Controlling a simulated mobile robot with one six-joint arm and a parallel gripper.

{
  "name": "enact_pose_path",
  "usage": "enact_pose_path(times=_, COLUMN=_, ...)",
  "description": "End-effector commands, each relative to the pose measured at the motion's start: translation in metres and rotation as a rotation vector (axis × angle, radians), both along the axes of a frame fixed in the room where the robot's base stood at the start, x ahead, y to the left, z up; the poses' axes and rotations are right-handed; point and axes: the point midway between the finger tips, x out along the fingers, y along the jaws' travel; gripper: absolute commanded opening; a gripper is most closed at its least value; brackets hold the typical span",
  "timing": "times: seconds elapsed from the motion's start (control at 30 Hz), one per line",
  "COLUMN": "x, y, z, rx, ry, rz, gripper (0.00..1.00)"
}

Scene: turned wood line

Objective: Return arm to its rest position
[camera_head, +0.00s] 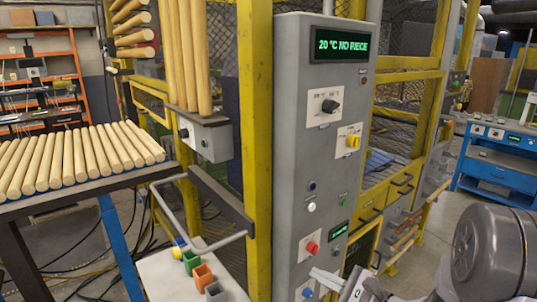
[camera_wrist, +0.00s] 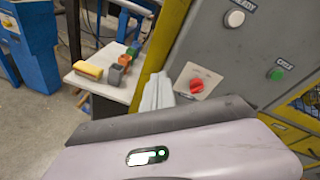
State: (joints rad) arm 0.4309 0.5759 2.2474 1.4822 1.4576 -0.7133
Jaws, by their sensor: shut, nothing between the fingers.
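My gripper (camera_head: 326,278) shows at the bottom of the head view, in front of the lower part of a grey control cabinet (camera_head: 300,150). Its arm comes in from the bottom right corner. In the wrist view my gripper (camera_wrist: 158,92) is shut and empty, its pale fingers pointing toward the cabinet. A red knob (camera_wrist: 197,86) on a white plate appears just right of the fingers; it also shows in the head view (camera_head: 312,248), above the fingertips. I cannot tell whether the fingers touch the cabinet.
The cabinet display (camera_head: 342,45) reads "20 °C NO PIECE". A white table (camera_head: 160,270) with small coloured blocks stands left of the cabinet. A rack (camera_head: 60,200) of wooden rods stands further left. Yellow fence posts (camera_head: 257,150) flank the cabinet. A blue workbench (camera_head: 495,170) stands at the right.

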Motion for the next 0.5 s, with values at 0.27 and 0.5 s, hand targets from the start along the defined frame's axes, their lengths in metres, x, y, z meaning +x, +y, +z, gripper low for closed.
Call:
enact_pose_path(times=0.27, x=-0.189, y=0.108, z=0.081, rx=-0.688, ry=-0.083, rz=0.713, gripper=0.00)
enact_pose_path(times=0.5, x=-0.266, y=0.046, z=0.097, rx=-1.412, ry=-0.232, rz=0.815, gripper=0.00)
